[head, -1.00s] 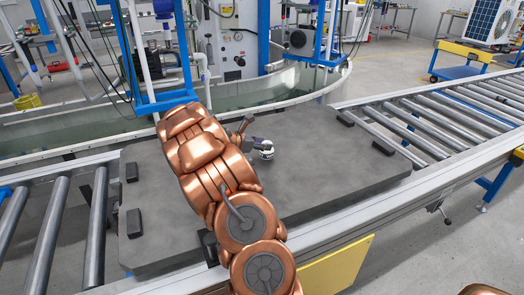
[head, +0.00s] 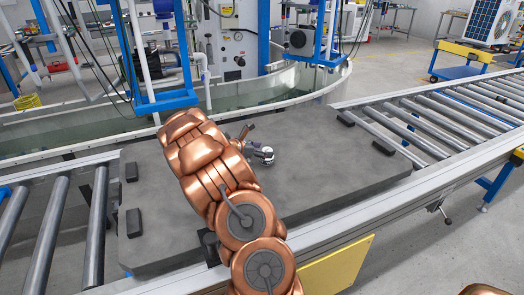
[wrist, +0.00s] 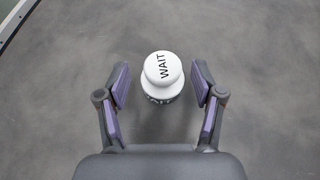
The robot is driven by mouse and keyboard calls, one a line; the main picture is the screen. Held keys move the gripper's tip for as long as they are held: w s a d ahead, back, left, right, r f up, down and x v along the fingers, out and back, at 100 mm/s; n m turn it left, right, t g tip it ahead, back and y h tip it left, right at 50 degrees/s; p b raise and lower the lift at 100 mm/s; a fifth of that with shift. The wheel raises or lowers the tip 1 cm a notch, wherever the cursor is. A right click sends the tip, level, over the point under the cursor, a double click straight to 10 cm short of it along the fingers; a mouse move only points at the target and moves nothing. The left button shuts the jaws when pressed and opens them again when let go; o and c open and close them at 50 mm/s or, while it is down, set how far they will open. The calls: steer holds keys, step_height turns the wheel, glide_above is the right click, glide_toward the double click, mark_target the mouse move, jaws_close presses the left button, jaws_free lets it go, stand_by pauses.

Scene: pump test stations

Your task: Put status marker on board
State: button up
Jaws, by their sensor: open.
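The status marker (wrist: 163,70) is a white knob with "WAIT" in black on its top and more lettering on its lower part. In the wrist view it is upright between my fingers, over the dark grey board. My gripper (wrist: 160,78) is open, with a purple-padded finger on each side of the marker and a gap on both sides. In the head view my gripper (head: 254,144) is low over the board (head: 330,180), largely hidden by my copper arm. Whether the marker touches the board is hard to tell.
The board lies across a roller conveyor (head: 440,115), with small black blocks (head: 134,222) near its edges. Rollers also run off to the left. A water tank (head: 100,135) and blue-framed pump stands are behind. Most of the board's right half is clear.

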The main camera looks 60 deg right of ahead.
steer(key=v, duration=1.2)
steer(key=s+a+m+y, duration=0.4)
steer(key=s+a, duration=0.5)
steer(key=a, duration=0.6)
steer(key=s+a+r+m+y, duration=0.1)
steer(key=s+a+m+y, duration=0.3)
steer(key=s+a, duration=0.5)
steer(key=s+a+r+m+t+y, duration=0.1)
steer(key=s+a+m+y, duration=0.3)
steer(key=s+a, duration=0.6)
steer(key=a+m, duration=0.1)
steer(key=a, duration=1.1)
steer(key=shift+m, duration=0.3)
steer(key=shift+a, duration=0.15)
